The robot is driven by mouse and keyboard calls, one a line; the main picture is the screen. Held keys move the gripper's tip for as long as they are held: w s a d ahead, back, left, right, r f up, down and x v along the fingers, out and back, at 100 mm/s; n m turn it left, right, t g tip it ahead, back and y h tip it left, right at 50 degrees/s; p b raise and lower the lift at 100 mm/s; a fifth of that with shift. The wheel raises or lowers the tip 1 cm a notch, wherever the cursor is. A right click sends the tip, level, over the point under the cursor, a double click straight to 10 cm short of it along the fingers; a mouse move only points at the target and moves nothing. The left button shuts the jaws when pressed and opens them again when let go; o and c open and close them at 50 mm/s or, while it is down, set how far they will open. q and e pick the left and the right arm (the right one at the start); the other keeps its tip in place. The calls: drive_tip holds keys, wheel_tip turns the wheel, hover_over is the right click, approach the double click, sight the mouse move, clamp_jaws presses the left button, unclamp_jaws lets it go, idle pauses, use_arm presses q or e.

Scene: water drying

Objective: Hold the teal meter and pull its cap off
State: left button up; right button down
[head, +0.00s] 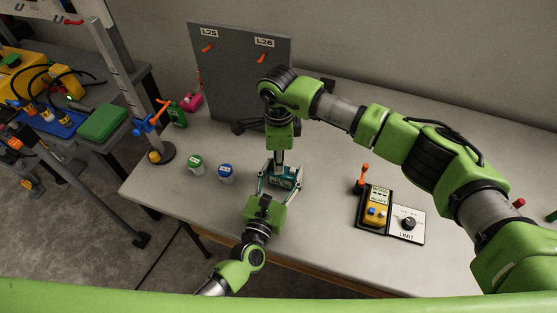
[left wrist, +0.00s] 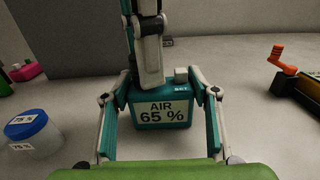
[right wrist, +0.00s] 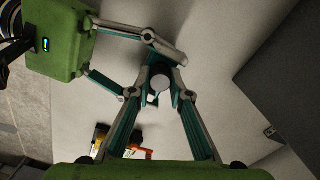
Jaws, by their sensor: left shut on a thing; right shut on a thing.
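The teal meter (head: 289,183) stands upright on the table in the head view. In the left wrist view its front (left wrist: 162,113) reads "AIR 65 %", with a small pale block on top at the right. My left gripper (head: 273,186) is shut on the meter, one finger on each side. My right gripper (head: 279,166) comes down from above and is shut over the meter's top. In the right wrist view a round grey end, apparently the cap (right wrist: 160,83), shows between its fingertips. The fingers hide the join, so I cannot tell whether cap and meter are apart.
A green-lidded jar (head: 195,162) and a blue-lidded jar (head: 226,171) stand to the left. A grey panel (head: 240,75) with orange hooks stands behind. A yellow device (head: 376,213) and a LIMIT dial (head: 408,224) lie to the right, with clear table between them and the meter.

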use_arm(q)
drive_tip(key=shift+f, duration=0.1)
use_arm(e)
drive_tip(key=shift+r, duration=0.15)
drive_tip(key=shift+r, duration=0.95)
drive_tip(key=shift+r, duration=0.1)
drive_tip(key=shift+r, duration=1.9)
use_arm(q)
drive_tip(key=o, duration=1.7)
